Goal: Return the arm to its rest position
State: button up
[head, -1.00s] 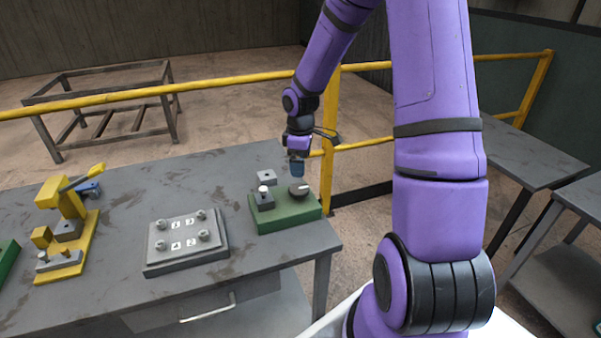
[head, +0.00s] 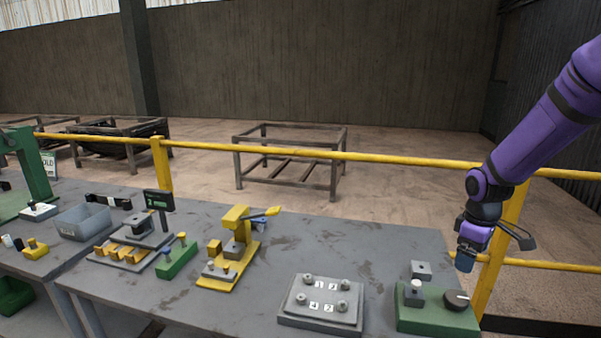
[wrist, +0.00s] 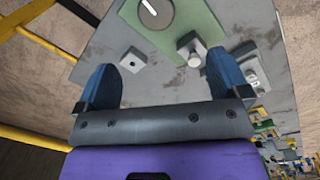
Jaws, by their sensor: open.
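My purple arm comes in from the right in the head view. My gripper (head: 465,260) hangs above the right end of the grey workbench (head: 240,300), over the back of a green fixture (head: 440,318) with a round dark knob. In the wrist view my gripper (wrist: 160,85) has its two blue fingers wide apart with nothing between them. Beyond the fingers, the wrist view shows a grey block with a hole (wrist: 133,60), the green fixture (wrist: 205,25) and its dark knob (wrist: 157,12). The gripper touches none of them that I can see.
A yellow rail (head: 380,157) runs behind the bench, with a post (head: 500,250) close by my gripper. An empty metal frame (head: 290,160) stands beyond.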

jog(key=s+a+r+m+t, duration=0.1)
jog(key=s+a+r+m, duration=0.15)
jog(key=s+r, duration=0.3)
jog(key=s+a+r+m+t+h, duration=0.1)
jog(key=s+a+r, duration=0.35)
jog(key=r, duration=0.25)
jog(key=s+a+r+m+t, duration=0.1)
jog(key=s+a+r+m, duration=0.1)
jog(key=s+r, duration=0.4)
jog(key=s+a+r+m+t+y, duration=0.1)
jog(key=s+a+r+m+t, duration=0.1)
jog(key=s, duration=0.7)
notch_tip(320, 180, up, 2)
jog(key=shift+a+y, duration=0.3)
jog(key=shift+a, duration=0.25)
